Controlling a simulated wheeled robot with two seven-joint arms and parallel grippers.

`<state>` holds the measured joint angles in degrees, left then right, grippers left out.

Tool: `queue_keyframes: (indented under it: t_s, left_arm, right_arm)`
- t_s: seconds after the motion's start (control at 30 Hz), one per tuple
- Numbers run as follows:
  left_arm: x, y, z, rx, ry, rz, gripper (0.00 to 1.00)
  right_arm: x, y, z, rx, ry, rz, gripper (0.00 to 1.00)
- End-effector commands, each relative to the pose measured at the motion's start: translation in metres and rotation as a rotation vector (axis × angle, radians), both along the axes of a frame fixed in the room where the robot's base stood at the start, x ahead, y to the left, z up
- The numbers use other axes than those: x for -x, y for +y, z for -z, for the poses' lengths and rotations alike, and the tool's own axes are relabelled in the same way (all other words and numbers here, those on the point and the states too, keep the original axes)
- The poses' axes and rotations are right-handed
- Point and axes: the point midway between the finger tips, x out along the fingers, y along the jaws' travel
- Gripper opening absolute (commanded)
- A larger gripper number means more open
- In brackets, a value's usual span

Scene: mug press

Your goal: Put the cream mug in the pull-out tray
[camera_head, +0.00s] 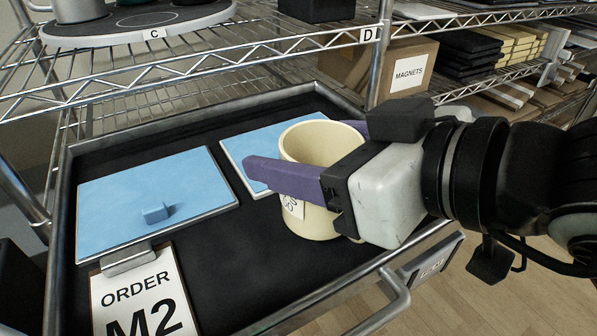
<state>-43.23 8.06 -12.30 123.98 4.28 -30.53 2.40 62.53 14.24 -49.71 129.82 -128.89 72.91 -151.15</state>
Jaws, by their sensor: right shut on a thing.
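The cream mug (306,218) is upright at the right part of the pull-out tray (230,265). My right gripper (300,160) comes in from the right and is shut on the mug, with one purple finger across its near side and the other behind it. A small tag with dark marks shows on the mug's side, partly covered by the finger. The mug overlaps the near right corner of a blue pad; I cannot tell whether its base touches the tray floor. My left gripper is not in view.
Two blue pads lie in the tray, the left one (150,195) with a small blue block (156,213). An order card (143,300) reading M2 is at the front. A raised metal rim edges the tray. A wire shelf (200,75) crosses above the back.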

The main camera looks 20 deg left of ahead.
Motion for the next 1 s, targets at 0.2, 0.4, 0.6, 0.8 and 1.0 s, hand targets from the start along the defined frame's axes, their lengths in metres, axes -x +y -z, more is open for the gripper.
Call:
queue_keyframes:
  t_s: [0.2,0.4,0.6,0.8,1.0]
  left_arm:
    - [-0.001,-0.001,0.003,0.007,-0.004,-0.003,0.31]
    - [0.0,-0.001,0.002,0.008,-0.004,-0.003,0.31]
    - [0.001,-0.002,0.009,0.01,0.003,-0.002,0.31]
    - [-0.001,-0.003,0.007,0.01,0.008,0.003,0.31]
    - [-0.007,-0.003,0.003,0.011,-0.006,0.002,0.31]
  right_arm:
    - [0.001,0.0,0.03,-0.003,0.001,-0.001,0.28]
    - [0.0,0.0,0.031,-0.003,-0.003,-0.001,0.28]
    - [0.0,0.0,0.035,-0.002,-0.003,-0.001,0.28]
    - [0.0,0.0,0.035,0.0,0.0,-0.001,0.79]
    - [0.0,0.0,0.035,0.001,0.0,0.0,0.79]
